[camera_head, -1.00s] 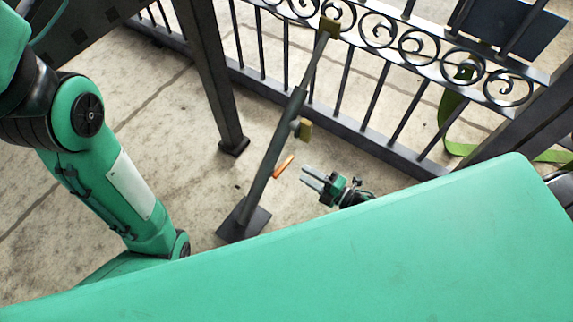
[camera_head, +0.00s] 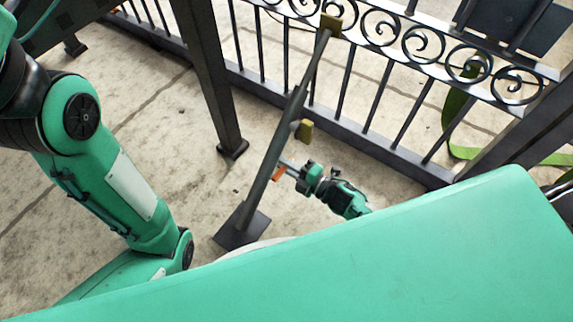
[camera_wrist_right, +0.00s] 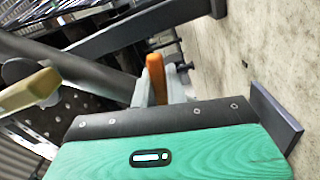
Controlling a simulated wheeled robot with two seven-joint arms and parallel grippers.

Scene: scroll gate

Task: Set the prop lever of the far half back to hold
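My right gripper (camera_head: 287,167) is at the orange lever, reaching in from the right. In the right wrist view the orange lever (camera_wrist_right: 155,78) stands between the two fingers. Whether they press on it is unclear. My left arm shows at the left; its gripper is out of view.
A dark post (camera_head: 210,85) stands left of the prop. A green strap (camera_head: 452,125) hangs and lies at the right of the gate. Concrete floor is open left of the prop.

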